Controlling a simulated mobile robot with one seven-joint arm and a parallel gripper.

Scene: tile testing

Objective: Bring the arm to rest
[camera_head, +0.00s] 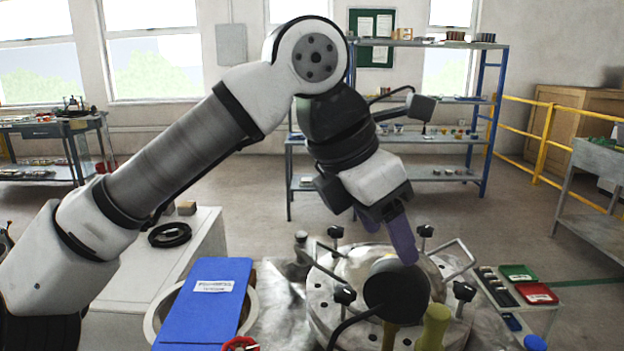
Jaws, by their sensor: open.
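My arm reaches in from the left, bends at a high elbow and points down over a round metal fixture (315,310). My gripper (391,242) is open, with its purplish fingers pointing down just behind a dark round disc (396,290) on the fixture. One finger shows clearly; the other is partly hidden beside it. I see nothing held between the fingers. Whether the nearer fingertip touches the disc, I cannot tell.
Black-knobbed clamps (344,295) and metal handles (462,255) ring the fixture. A yellow-green cylinder (433,328) stands at its front. A blue board (208,305) lies left, and trays (518,273) sit right. A blue-framed shelf (487,130) stands behind; open floor lies between.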

